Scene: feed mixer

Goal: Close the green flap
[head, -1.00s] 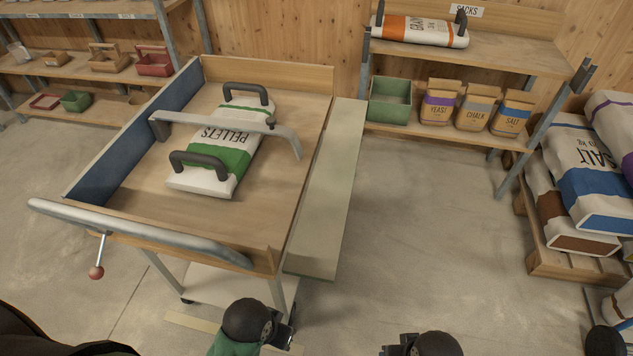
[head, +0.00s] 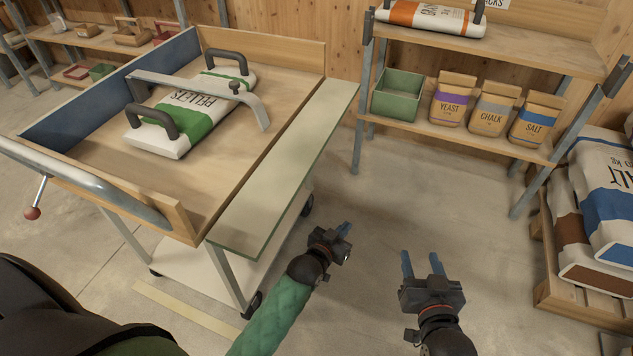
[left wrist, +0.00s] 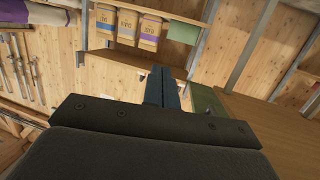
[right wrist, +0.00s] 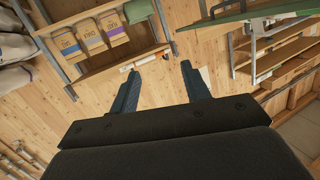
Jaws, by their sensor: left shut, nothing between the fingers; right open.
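The green flap (head: 285,165) is a long pale panel with a green edge along the right side of the wooden tray table (head: 190,190). It sticks out sideways from the table, open. A green panel, likely the flap, shows at the right of the left wrist view (left wrist: 207,103) and the upper right of the right wrist view (right wrist: 240,16). My left gripper (head: 345,229) is shut and empty, right of the flap's near half and apart from it in the head view. My right gripper (head: 421,262) is open and empty, farther right over the floor.
A pellets bag (head: 195,117) with dark handles lies on the table under a curved metal bar (head: 190,84). A grey bar (head: 85,180) with a red knob (head: 32,213) crosses the near side. A shelf with a green bin (head: 398,97) stands behind. Floor between is clear.

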